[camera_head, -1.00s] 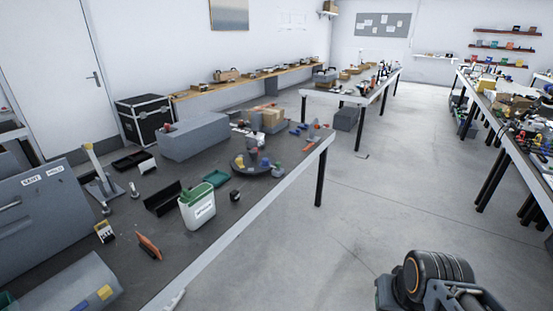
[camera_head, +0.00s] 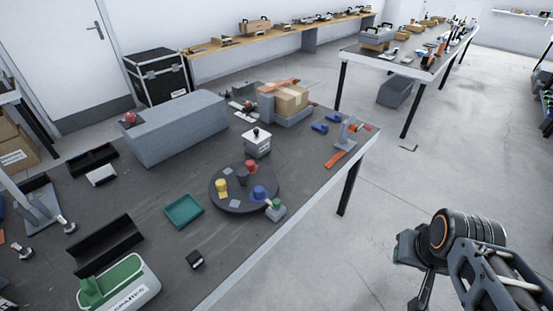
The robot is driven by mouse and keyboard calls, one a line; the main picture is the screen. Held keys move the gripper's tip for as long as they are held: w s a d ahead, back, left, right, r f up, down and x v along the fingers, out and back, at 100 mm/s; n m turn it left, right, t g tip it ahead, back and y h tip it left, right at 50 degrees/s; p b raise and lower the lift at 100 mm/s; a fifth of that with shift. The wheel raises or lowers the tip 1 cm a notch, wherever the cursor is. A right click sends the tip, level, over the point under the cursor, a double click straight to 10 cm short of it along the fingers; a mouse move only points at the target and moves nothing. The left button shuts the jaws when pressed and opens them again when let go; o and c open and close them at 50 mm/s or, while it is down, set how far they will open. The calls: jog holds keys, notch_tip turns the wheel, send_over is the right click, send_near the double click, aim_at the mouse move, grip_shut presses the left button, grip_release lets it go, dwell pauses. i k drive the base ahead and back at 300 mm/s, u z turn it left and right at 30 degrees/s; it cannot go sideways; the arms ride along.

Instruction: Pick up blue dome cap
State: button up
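The blue dome cap (camera_head: 259,192) sits on a round dark turntable (camera_head: 232,205) on the near workbench, toward its right side. A yellow piece (camera_head: 221,186), a red piece (camera_head: 251,167) and a grey piece (camera_head: 242,176) share the turntable. My arm (camera_head: 455,245) shows at the lower right, over the floor and well apart from the bench and the cap. I cannot make out whether its fingers are open or shut. Nothing is seen held.
A small grey piece with a green top (camera_head: 276,209) stands at the turntable's front right edge. A green tray (camera_head: 184,211) lies to the left. A long grey block (camera_head: 175,127) stands farther back.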

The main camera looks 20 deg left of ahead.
aim_at(258, 190)
jog(key=i, duration=1.1)
jog(key=u, duration=4.05)
